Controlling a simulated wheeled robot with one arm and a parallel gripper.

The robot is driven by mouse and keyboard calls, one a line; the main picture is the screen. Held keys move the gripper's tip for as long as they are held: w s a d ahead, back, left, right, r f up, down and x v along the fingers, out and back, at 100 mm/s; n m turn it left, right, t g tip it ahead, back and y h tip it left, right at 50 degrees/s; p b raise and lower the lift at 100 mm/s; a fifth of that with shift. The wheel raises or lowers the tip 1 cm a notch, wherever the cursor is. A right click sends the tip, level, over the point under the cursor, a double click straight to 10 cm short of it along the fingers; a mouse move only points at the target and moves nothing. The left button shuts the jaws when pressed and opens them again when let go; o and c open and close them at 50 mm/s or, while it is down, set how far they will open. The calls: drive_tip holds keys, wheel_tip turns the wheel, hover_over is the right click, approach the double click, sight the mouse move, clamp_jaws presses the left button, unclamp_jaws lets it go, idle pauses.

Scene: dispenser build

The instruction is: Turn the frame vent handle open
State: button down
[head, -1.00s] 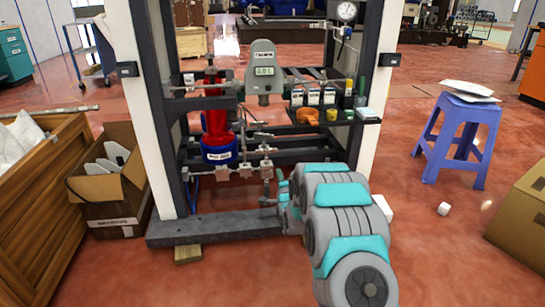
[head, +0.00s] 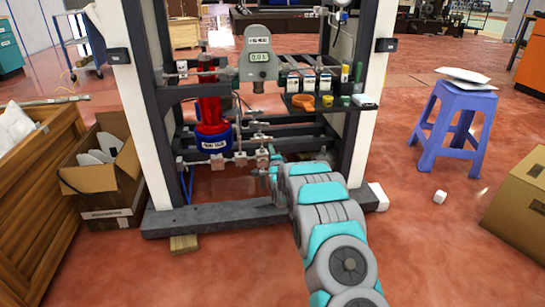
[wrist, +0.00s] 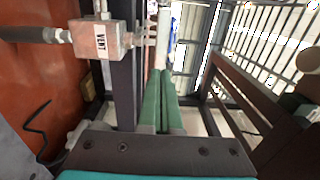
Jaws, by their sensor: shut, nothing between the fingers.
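The vent valve block (wrist: 100,38), a pinkish metal block labelled VENT, is at the upper left of the wrist view. A short ridged stem comes out of its right side towards a pale upright bar (wrist: 162,32), which may be the handle; I cannot tell for sure. My gripper (wrist: 164,76) has its green fingers together, empty, with the tips just below that bar. Whether they touch it is unclear. In the head view my gripper (head: 272,172) is low inside the frame, by the small metal fittings, and my arm hides part of that area.
The dark frame's base beam (head: 205,222) runs below my gripper. A small shelf (head: 330,108) with cups and bottles sits at right. A blue stool (head: 456,125) stands apart.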

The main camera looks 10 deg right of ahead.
sight(269, 140)
drive_tip(key=w, duration=0.2)
drive_tip(key=shift+w+f, duration=0.1)
drive_tip(key=shift+w, duration=0.3)
drive_tip(key=shift+w+b, duration=0.4)
drive_tip(key=shift+w, duration=0.5)
drive_tip(key=shift+d, duration=0.1)
